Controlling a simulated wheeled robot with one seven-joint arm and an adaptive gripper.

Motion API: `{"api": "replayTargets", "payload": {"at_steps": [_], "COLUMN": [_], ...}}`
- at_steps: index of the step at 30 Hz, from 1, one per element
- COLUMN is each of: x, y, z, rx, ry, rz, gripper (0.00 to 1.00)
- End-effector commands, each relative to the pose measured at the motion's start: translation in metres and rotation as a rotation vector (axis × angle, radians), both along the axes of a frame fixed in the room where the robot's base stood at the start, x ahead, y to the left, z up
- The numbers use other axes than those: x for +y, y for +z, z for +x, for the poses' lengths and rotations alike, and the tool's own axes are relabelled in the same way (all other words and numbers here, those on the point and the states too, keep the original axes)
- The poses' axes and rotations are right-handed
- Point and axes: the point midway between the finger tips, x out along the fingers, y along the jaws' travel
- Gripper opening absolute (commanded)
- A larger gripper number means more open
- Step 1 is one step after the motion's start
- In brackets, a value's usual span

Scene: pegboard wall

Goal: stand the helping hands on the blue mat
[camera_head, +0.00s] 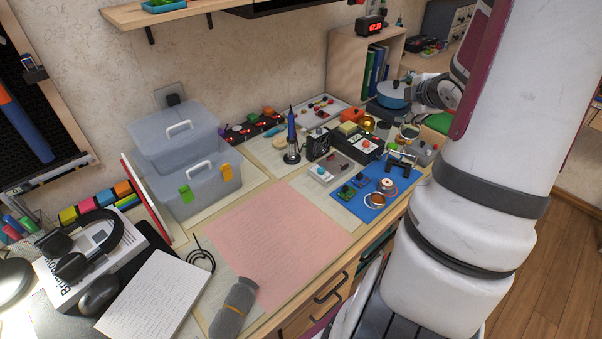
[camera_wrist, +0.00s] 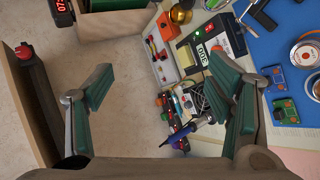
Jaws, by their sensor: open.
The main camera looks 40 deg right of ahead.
Motion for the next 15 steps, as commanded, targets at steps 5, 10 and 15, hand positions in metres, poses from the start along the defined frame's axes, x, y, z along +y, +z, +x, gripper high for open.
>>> {"api": "replayTargets", "payload": {"at_steps": [5, 10, 15], "x": [0.075, 0.161, 0.257], "y": [0.057, 0.092, 0.110], "z": [0.030, 0.026, -0.003], "rx": [-0.006, -0.038, -0.053], "ry": [-0.177, -0.350, -0.497], "rz": [0.116, 0.286, 0.507], "gripper": [0.74, 0.74, 0.74]}}
